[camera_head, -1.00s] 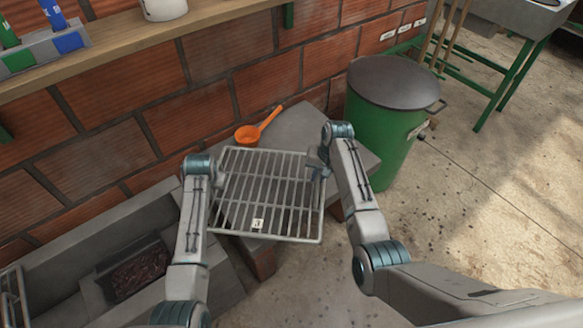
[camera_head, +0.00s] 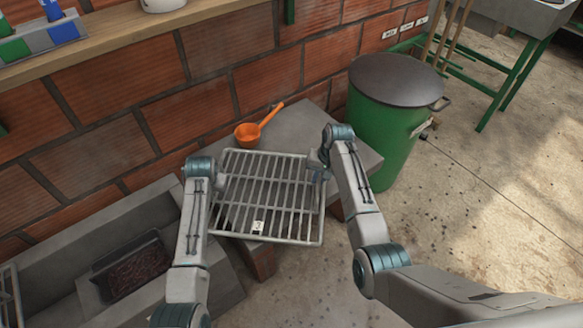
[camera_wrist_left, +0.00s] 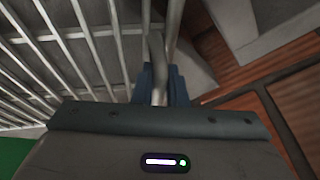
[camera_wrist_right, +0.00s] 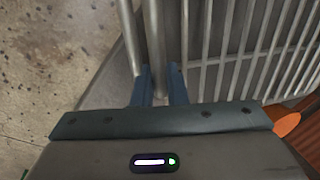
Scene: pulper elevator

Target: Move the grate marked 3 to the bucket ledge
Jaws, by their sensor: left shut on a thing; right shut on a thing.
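The metal grate (camera_head: 277,211) with a white tag marked 3 (camera_head: 258,227) is held between my two arms in the head view, over a grey stone ledge. My left gripper (camera_wrist_left: 160,85) is shut on the grate's bar at its left side. My right gripper (camera_wrist_right: 159,88) is shut on the bar at its right side; it also shows in the head view (camera_head: 318,172). The grate lies roughly level. I cannot tell whether its underside touches the ledge. No bucket ledge is labelled in view.
An orange ladle (camera_head: 249,133) lies on the grey ledge (camera_head: 300,126) behind the grate. A green lidded bin (camera_head: 386,130) stands at the right. A trough with a dark-filled box (camera_head: 137,272) is at lower left. A wooden shelf (camera_head: 130,38) runs above.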

